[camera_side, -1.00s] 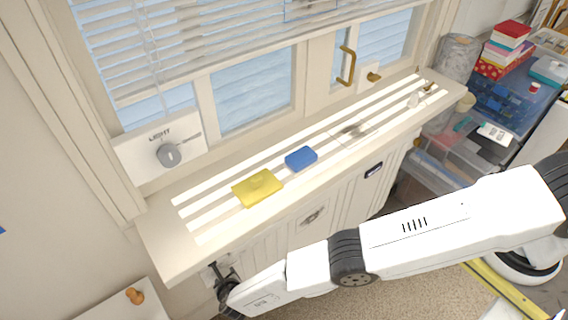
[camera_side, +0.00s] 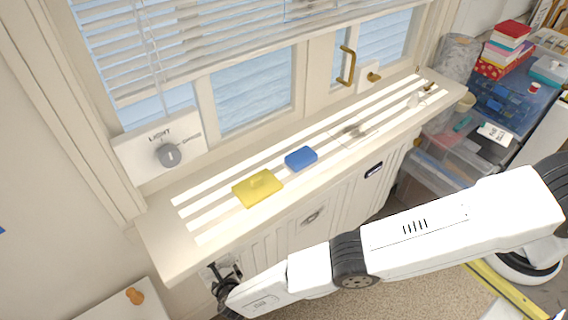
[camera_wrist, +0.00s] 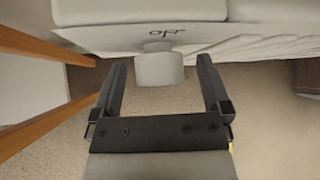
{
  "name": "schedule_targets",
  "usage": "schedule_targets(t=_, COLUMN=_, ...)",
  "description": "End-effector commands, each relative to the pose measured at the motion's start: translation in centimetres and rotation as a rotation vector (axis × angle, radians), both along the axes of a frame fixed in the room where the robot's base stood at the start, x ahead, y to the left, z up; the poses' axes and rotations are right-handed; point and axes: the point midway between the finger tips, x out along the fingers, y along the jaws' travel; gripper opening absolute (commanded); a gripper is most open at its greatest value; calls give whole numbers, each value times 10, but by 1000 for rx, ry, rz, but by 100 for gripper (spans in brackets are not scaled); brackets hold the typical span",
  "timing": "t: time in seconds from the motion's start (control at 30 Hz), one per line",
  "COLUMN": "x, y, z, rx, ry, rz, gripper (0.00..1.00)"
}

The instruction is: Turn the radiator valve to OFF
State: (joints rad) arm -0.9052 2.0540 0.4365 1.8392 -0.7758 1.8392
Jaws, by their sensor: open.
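The pale radiator valve knob (camera_wrist: 158,70) shows in the wrist view, below a white housing (camera_wrist: 140,12) with an OFF label (camera_wrist: 167,32). My gripper (camera_wrist: 161,72) has its two dark fingers spread, one on each side of the knob in the picture. I see gaps at both sides, and cannot tell how far the fingertips reach along the knob. In the side view my gripper (camera_side: 224,285) is below the left part of the windowsill, by the radiator cover (camera_side: 335,195). The valve is mostly hidden there.
The windowsill (camera_side: 165,230) overhangs above my gripper and holds a yellow sponge (camera_side: 257,188) and a blue block (camera_side: 301,158). A light dial (camera_side: 168,155) is on the wall. Wooden legs (camera_wrist: 50,45) stand close at left in the wrist view.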

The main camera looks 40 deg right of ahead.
Motion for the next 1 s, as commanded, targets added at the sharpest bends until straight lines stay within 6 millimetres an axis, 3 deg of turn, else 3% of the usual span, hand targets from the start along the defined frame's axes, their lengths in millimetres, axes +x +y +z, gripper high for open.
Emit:
schedule_targets(t=0.47, x=-9, y=4, z=9, rx=-1, ry=0, rz=2, gripper=98)
schedule_targets(t=1.0, x=-31, y=10, z=32, rx=-1, ry=0, rz=2, gripper=98)
